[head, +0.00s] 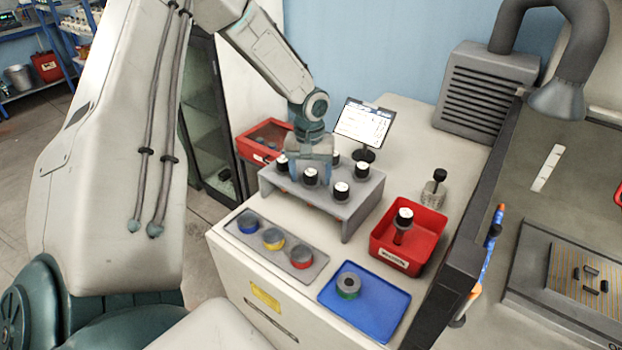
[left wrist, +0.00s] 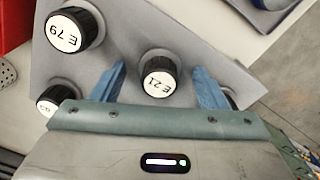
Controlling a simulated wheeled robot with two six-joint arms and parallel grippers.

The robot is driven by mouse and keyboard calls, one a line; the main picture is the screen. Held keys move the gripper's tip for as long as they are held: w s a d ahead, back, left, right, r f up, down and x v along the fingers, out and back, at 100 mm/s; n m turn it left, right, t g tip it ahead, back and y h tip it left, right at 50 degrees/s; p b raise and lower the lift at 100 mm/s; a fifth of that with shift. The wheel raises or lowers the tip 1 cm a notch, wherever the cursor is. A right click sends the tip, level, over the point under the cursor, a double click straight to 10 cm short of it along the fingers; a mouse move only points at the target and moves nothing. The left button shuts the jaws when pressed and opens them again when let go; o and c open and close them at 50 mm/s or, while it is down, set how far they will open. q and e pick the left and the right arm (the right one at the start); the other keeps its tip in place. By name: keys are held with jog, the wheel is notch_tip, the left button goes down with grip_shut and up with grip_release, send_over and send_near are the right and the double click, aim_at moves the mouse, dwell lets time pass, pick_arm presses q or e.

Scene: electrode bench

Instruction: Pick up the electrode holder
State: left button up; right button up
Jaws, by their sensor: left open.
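Several electrode holders with black caps and white round labels stand in a grey rack (head: 358,205) on the bench. In the left wrist view one labelled E21 (left wrist: 158,75) stands between my open blue fingers, apart from both. Another labelled E79 (left wrist: 73,28) stands to its upper left, and a third (left wrist: 48,101) is partly hidden by my gripper body. My left gripper (head: 308,172) points down over the rack's back left part in the head view and hides some holders there. One more holder (head: 403,218) stands in a red bin (head: 423,245). My right gripper is not in view.
A tray with blue, yellow and red cups (head: 285,255) and a blue tray (head: 385,312) with a ringed piece (head: 348,285) lie in front. A glass jar (head: 433,192) and a tablet (head: 364,125) stand behind. A red box (head: 262,142) is at the back left.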

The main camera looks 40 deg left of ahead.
pick_arm(q)
jog(key=shift+s, duration=0.1)
jog(key=shift+c, duration=0.7)
jog(key=c, duration=1.1)
jog(key=shift+r, duration=0.1)
